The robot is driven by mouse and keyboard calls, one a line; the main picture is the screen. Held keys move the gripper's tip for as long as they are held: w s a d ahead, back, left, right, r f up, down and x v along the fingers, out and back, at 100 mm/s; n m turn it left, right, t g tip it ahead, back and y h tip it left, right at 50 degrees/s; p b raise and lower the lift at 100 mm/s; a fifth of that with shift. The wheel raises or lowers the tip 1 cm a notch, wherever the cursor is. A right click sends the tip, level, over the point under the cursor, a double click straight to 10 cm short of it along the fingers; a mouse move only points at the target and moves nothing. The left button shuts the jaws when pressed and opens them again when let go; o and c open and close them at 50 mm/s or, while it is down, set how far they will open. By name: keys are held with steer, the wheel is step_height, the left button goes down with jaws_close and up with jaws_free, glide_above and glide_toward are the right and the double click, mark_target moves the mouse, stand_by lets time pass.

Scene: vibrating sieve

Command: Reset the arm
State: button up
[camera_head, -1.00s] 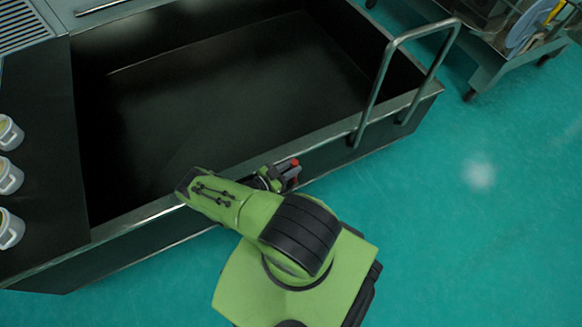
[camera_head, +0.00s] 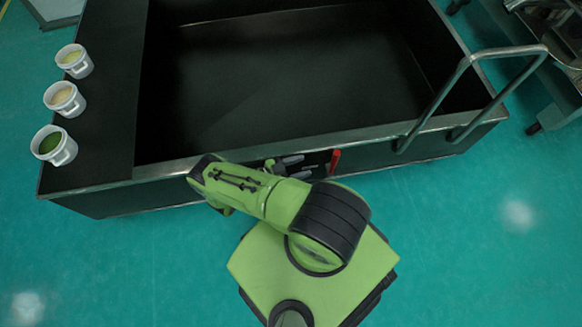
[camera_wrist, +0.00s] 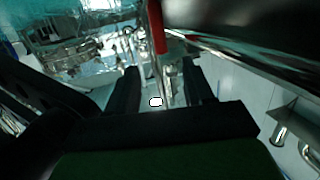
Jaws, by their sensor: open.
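My green arm reaches forward to the front side of the large dark bin (camera_head: 400,143). My gripper (camera_head: 303,167) is beside the bin's front wall, just below its rim in the head view. Its fingers are apart and I see nothing held between them. In the wrist view my gripper (camera_wrist: 162,88) also shows as two dark, separated fingers. A red bar (camera_head: 335,161) is close to the fingertips. The red bar also shows in the wrist view (camera_wrist: 156,25), beyond the fingers; I cannot tell whether it touches them.
Three white buckets (camera_head: 64,99) stand on the dark ledge at the bin's left. A metal handle (camera_head: 478,66) rises from the bin's right side. A metal cart (camera_head: 562,113) is at the far right. The green floor (camera_head: 470,240) is clear at front right and left.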

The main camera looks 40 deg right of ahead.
steer(key=v, duration=0.3)
steer(key=shift+w+a, duration=0.15)
steer(key=shift+a, duration=0.15)
